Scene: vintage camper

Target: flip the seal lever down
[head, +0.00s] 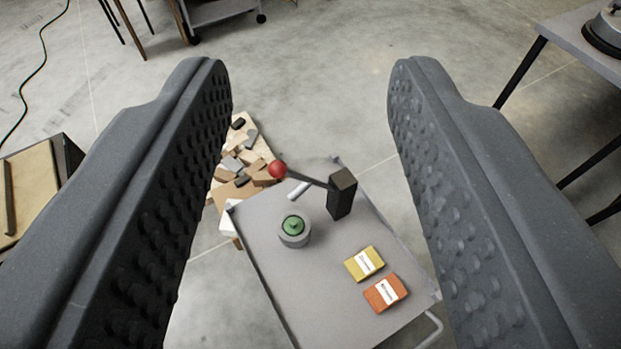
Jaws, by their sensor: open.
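The seal lever (305,178) is a dark rod with a red ball knob (278,170) at its left end. It runs from a black upright block (341,194) on a grey cart top (290,270). The rod slants, with the knob out to the left of the block. My gripper (310,75) is open, its two dark studded fingers wide apart on either side of the view. The lever lies between the fingers in the picture, farther off. Nothing is between the fingertips.
On the cart stand a round grey piece with a green top (294,228), a yellow packet (364,263) and an orange packet (385,292). A pile of wooden blocks (240,158) lies behind the cart. A table (570,35) stands at the right. Concrete floor is open beyond.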

